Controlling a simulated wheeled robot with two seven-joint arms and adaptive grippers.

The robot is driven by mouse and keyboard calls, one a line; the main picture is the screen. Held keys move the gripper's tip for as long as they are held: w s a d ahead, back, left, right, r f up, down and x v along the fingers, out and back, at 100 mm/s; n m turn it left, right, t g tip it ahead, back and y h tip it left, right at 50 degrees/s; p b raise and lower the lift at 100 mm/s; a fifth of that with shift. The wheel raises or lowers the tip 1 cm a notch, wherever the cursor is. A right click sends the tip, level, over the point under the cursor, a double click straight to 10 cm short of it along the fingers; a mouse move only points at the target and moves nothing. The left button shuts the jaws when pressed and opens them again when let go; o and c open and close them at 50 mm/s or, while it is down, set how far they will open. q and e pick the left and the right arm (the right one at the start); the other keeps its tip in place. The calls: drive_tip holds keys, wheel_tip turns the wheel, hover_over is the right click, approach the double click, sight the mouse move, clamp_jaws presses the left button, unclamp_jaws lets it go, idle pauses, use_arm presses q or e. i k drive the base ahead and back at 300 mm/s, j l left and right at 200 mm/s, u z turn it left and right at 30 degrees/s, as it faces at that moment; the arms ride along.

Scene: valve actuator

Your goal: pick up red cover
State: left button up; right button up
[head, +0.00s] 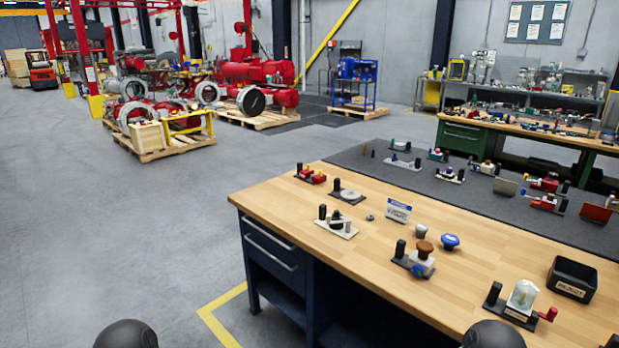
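I cannot tell which item is the red cover; several red parts are in view. A small red part (312,176) sits on a dark base at the far left corner of the wooden bench. Two more red parts, one behind (546,184) and one in front (545,202), lie on the dark mat at the right. A red-orange tray or plate (596,212) stands at the mat's right edge. A red knob (548,314) sticks out from a fixture at the front right. Neither of my grippers shows; only dark rounded parts of my own body show at the bottom edge.
The wooden bench (260,204) carries several small fixtures, a white-and-blue card (398,211), a blue knob (450,241) and a black reject bin (572,279). Blue drawers (270,250) are below. A green bench (460,135) stands behind. The floor at left is clear.

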sight(306, 175)
drive_tip(key=i+j+u, duration=0.75)
drive_tip(key=i, duration=0.3)
drive_tip(key=i+u, duration=0.4)
drive_tip(key=i, duration=0.2)
drive_tip(key=i+l+u, duration=0.1)
drive_tip(key=i+u, duration=0.3)
drive_tip(key=i, duration=0.15)
drive_tip(key=i+z, duration=0.1)
drive_tip(key=i, duration=0.6)
drive_tip(key=i+j+z, duration=0.1)
drive_tip(key=i, duration=0.55)
drive_tip(key=i+j+z, duration=0.1)
drive_tip(key=i, duration=0.55)
drive_tip(key=i+l+z, duration=0.2)
drive_tip(key=z, duration=0.2)
drive_tip(key=i+z, duration=0.85)
drive_tip(key=i+j+z, duration=0.15)
drive_tip(key=z, duration=0.3)
drive_tip(key=i+j+z, duration=0.4)
drive_tip(key=k+l, duration=0.05)
drive_tip(key=l, duration=0.05)
